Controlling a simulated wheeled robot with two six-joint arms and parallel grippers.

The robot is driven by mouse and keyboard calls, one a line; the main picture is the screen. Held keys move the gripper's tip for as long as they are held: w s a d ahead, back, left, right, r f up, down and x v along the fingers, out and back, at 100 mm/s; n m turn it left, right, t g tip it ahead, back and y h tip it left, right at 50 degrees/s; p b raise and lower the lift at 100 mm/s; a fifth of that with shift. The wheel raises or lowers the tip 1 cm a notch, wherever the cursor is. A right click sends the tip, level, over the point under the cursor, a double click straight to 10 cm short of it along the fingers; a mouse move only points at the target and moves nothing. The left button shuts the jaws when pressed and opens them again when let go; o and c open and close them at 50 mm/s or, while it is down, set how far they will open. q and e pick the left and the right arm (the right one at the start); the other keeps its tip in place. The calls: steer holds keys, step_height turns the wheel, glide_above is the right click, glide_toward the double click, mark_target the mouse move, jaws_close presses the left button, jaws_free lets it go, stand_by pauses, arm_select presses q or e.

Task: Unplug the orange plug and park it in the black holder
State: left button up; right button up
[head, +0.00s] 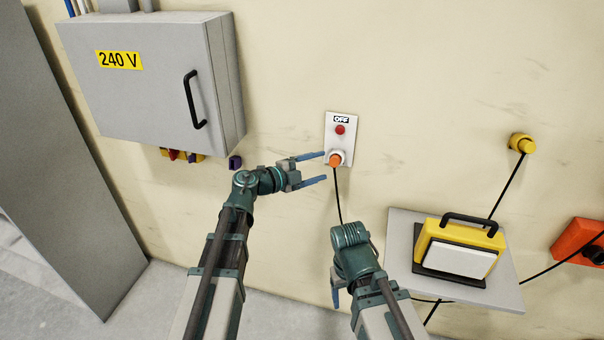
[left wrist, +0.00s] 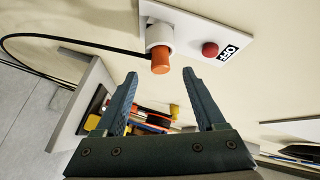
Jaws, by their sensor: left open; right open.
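The orange plug (head: 335,160) sits in the white socket on a wall plate (head: 344,124) with a red button and an OFF label. A black cord hangs down from it. In the left wrist view the plug (left wrist: 161,62) stands in its socket beyond the fingertips. My left gripper (head: 325,168) is open and empty, its blue fingers pointing at the plug from the left. It also shows in the left wrist view (left wrist: 160,75). My right gripper (head: 335,290) is lower, pointing down, mostly hidden behind its own wrist. I cannot make out a black holder for certain.
A grey 240 V cabinet (head: 150,85) with a black handle hangs at the upper left. A yellow work lamp (head: 460,245) stands on a grey shelf (head: 403,235) at the right. A yellow wall fitting (head: 522,143) and an orange box (head: 578,240) have black cables.

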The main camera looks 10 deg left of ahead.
mark_target(331, 163)
arm_select(q)
steer(key=shift+x, duration=2.45)
jaws_close()
steer(key=shift+s, duration=0.1)
steer(key=s+r+p, duration=0.1)
steer(key=s+r, duration=0.1)
steer(key=s, duration=0.3)
steer(key=shift+s+a+p, duration=0.25)
steer(key=shift+a+p, duration=0.05)
steer(key=shift+a, duration=0.2)
steer(key=shift+r, duration=0.15)
